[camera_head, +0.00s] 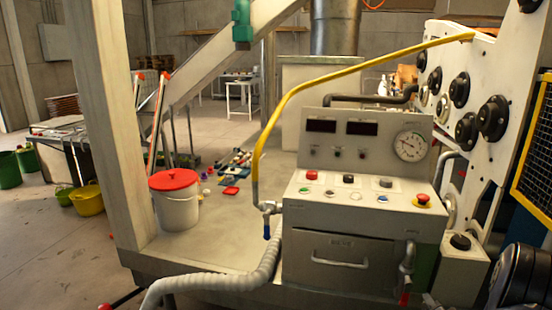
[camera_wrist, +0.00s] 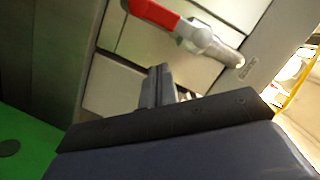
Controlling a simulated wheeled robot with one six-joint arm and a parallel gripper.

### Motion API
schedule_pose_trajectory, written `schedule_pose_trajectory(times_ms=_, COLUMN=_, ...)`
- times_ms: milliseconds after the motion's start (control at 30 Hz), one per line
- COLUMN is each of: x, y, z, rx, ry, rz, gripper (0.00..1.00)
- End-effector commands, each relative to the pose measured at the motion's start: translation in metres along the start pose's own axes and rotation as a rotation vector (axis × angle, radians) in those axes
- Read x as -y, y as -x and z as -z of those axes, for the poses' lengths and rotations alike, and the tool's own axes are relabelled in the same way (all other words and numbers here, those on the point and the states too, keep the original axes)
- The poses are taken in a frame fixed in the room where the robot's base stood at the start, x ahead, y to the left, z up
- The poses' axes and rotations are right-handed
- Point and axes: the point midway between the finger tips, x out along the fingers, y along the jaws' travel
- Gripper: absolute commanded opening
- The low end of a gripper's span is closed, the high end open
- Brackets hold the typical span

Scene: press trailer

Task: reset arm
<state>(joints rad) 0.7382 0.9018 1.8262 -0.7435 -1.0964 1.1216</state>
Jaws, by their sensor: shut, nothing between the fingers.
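My gripper (camera_wrist: 158,85) shows in the wrist view with its dark fingers together and nothing between them. It points at pale grey panels (camera_wrist: 152,58) of a machine. Just beyond the fingertips is a red handle (camera_wrist: 152,12) on a metal fitting (camera_wrist: 208,40); the fingers appear apart from it. In the head view a black part of my arm (camera_head: 520,278) shows at the lower right edge. My fingers cannot be made out in that view.
A grey control console (camera_head: 356,208) with buttons and a gauge stands in the middle. A yellow pipe (camera_head: 300,85) arches over it. A ribbed hose (camera_head: 222,282) runs at its lower left. A white bucket with a red lid (camera_head: 175,210) stands left. Green surface (camera_wrist: 25,145) lies beside my gripper.

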Motion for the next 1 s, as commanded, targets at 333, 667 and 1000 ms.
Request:
schedule_pose_trajectory(times_ms=333, x=0.011, y=-0.007, z=0.022, rx=0.014, ry=0.291, rz=-0.069, gripper=0.00)
schedule_pose_trajectory(times_ms=667, x=0.022, y=-0.005, z=0.030, rx=0.014, ry=0.500, rz=-0.120, gripper=0.00)
schedule_pose_trajectory(times_ms=1000, x=0.025, y=-0.005, z=0.031, rx=0.014, ry=0.579, rz=-0.139, gripper=0.00)
